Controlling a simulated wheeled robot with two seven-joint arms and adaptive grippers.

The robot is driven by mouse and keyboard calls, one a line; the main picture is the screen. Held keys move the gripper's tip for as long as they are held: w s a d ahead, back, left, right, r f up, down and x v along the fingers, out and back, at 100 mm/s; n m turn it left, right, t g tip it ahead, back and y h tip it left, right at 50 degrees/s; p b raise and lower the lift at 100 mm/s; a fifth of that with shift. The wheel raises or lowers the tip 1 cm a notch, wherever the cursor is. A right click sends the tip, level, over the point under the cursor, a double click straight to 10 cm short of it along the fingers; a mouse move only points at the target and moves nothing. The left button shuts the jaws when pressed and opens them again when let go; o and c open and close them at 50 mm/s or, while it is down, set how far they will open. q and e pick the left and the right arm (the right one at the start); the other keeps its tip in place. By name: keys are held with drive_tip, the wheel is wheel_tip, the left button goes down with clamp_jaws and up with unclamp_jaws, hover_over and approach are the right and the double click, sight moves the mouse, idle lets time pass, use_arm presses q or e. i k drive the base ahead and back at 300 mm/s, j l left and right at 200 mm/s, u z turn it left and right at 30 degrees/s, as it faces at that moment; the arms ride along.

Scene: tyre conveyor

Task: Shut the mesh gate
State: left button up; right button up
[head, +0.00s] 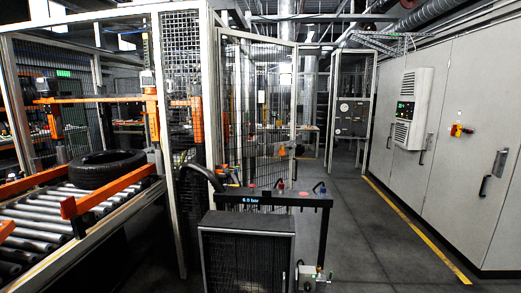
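A tall mesh gate (250,95) in a light metal frame stands left of the middle, beside the mesh fence (182,90) of the conveyor cell. It looks set at an angle to the fence, with a handle-like fitting (298,150) and a small orange part (282,153) near its right edge. To the right of it is an open gap onto the aisle. The foot of the gate is hidden behind a dark unit in front. I cannot tell for sure how far open the gate is. Neither of my grippers shows in the head view.
A dark cabinet (247,262) with a pipe-like rail (275,197) reading "6.0 bar" stands close in front. A tyre (106,168) lies on the roller conveyor (60,207) at left. Grey cabinets (455,130) line the right. The floor (370,225) between is clear, with a yellow line (420,232).

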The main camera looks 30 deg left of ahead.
sight(219, 31)
drive_tip(key=i+l+z, duration=0.35)
drive_tip(key=i, duration=0.35)
drive_tip(key=i+z, duration=0.4)
drive_tip(key=i, duration=1.25)
drive_tip(key=i+u, duration=0.3)
drive_tip(key=i, duration=0.2)
drive_tip(key=i+l+u, duration=0.25)
drive_tip(key=i, duration=0.25)
drive_tip(key=i+j+u, duration=0.1)
drive_tip(key=i+u, duration=0.9)
drive_tip(key=i, duration=0.3)
drive_tip(key=i+u, duration=0.3)
drive_tip(key=i, duration=0.2)
drive_tip(key=i+l+u, duration=0.25)
drive_tip(key=i, duration=0.3)
drive_tip(key=i+l+u, duration=0.3)
drive_tip(key=i, duration=0.2)
drive_tip(key=j, duration=0.1)
